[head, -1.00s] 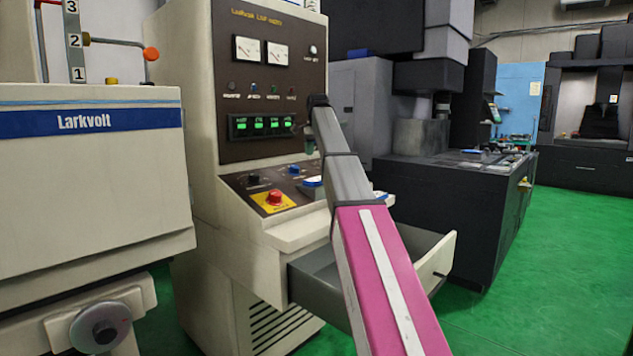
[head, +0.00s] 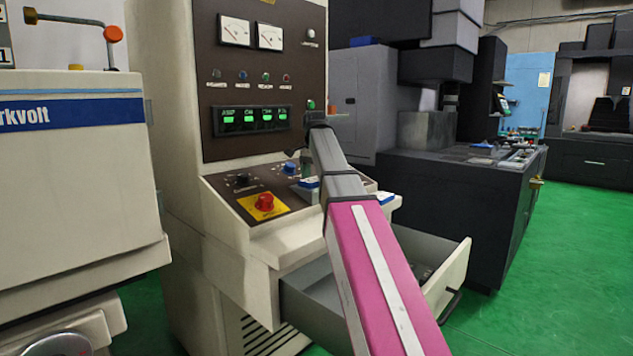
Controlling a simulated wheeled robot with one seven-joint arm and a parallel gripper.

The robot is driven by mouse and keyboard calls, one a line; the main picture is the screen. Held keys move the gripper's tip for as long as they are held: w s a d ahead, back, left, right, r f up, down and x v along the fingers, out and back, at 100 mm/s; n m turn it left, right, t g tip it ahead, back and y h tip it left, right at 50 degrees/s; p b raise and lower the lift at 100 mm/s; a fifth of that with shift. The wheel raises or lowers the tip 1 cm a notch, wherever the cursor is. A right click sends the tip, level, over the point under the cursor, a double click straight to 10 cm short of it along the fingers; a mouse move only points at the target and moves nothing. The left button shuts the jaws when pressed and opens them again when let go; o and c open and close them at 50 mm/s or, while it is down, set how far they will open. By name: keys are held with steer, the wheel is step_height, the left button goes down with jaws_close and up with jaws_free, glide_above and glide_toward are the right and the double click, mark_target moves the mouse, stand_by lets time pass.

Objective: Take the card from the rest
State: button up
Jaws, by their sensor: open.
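My arm reaches forward from the bottom of the head view to the brown-and-cream control cabinet. My gripper (head: 307,168) hangs beyond the arm's end, over the sloping control panel. It is small and mostly hidden by my arm, and I see nothing held in it. A small blue-and-white piece (head: 308,183) lies just below it on the panel. Another blue-and-white piece (head: 384,197) shows on the ledge to the right of my arm. I cannot tell whether either is the card or part of its rest; my arm covers the space between them.
A red stop button (head: 265,202) on a yellow plate and several knobs are left of my gripper. Below, a grey drawer (head: 455,275) stands open under my arm. A cream Larkvolt machine (head: 75,190) is at the left. Green floor is clear at the right.

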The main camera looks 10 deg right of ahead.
steer(key=shift+f, duration=0.65)
steer(key=c, duration=0.7)
steer(key=shift+r, duration=0.15)
